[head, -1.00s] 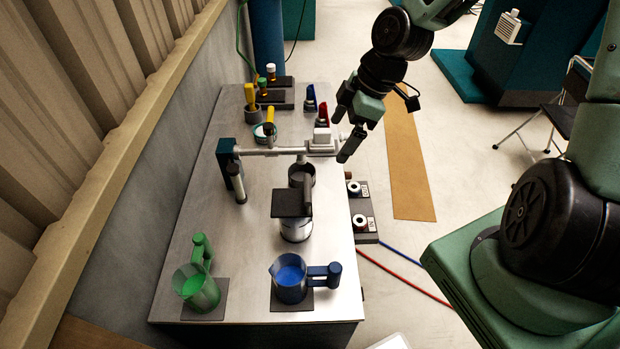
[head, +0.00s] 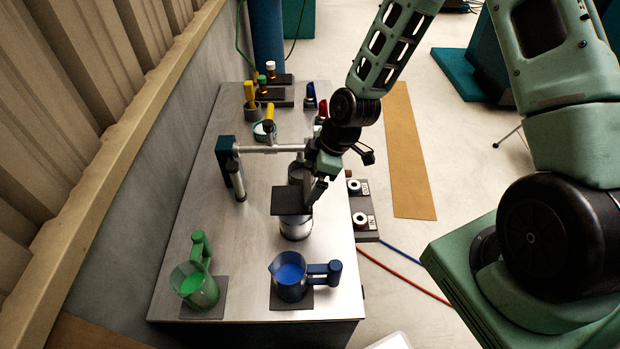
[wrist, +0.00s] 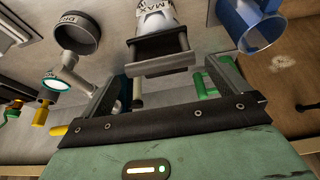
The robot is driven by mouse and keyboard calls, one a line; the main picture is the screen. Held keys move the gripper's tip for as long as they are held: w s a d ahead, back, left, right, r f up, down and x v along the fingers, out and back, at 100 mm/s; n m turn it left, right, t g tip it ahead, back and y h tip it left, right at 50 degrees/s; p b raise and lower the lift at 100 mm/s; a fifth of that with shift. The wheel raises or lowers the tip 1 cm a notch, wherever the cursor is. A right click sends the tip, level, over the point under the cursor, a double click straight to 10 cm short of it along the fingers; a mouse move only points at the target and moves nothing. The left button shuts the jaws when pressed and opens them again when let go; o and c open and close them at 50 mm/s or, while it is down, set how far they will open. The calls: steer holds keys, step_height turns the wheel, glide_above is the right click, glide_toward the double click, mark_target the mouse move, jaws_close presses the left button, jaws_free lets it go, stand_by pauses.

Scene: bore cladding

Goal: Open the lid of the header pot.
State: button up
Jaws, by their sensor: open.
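The header pot (head: 296,228) is a silver cylinder standing on the bench, in the middle of the head view. Its flat black lid (head: 288,201) lies level on top and looks shut. In the wrist view the pot (wrist: 157,20) shows a "MAX" mark, and the lid (wrist: 160,48) with its dark bar lies just beyond my fingertips. My gripper (head: 317,190) is beside the lid's right rear side, fingers pointing down. Contact with the lid cannot be told.
A blue jug (head: 290,278) and a green jug (head: 196,286) stand at the bench's front. A dark cup (wrist: 76,38) is near the pot. A white horizontal bar (head: 268,149) on a teal post crosses behind. A socket box (head: 361,208) sits at the right edge.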

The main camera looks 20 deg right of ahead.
steer(key=shift+w+a+f, duration=0.1)
steer(key=shift+a+f, duration=0.15)
steer(key=shift+f, duration=0.45)
